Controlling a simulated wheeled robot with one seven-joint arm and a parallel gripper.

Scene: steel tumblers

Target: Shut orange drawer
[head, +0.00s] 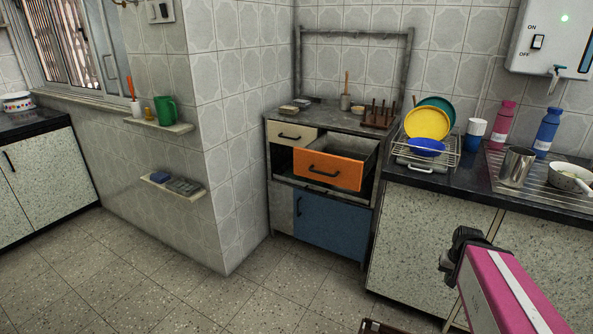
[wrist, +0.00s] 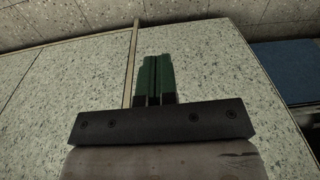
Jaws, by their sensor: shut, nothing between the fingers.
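The orange drawer (head: 328,169) is pulled out of the small cabinet in the head view, with its open top showing. It has a dark handle on its front. My gripper (wrist: 155,78) shows in the wrist view with its two green fingers together and nothing between them. It is in front of speckled cabinet doors (wrist: 225,60), away from the orange drawer. In the head view my pink arm is at the lower right, and the gripper's fingers cannot be made out there.
A cream drawer (head: 291,136) and a blue door (head: 330,222) belong to the same cabinet. A dish rack (head: 425,155) with plates stands on the counter (head: 460,185) to the right. The tiled floor (head: 275,290) before the cabinet is clear.

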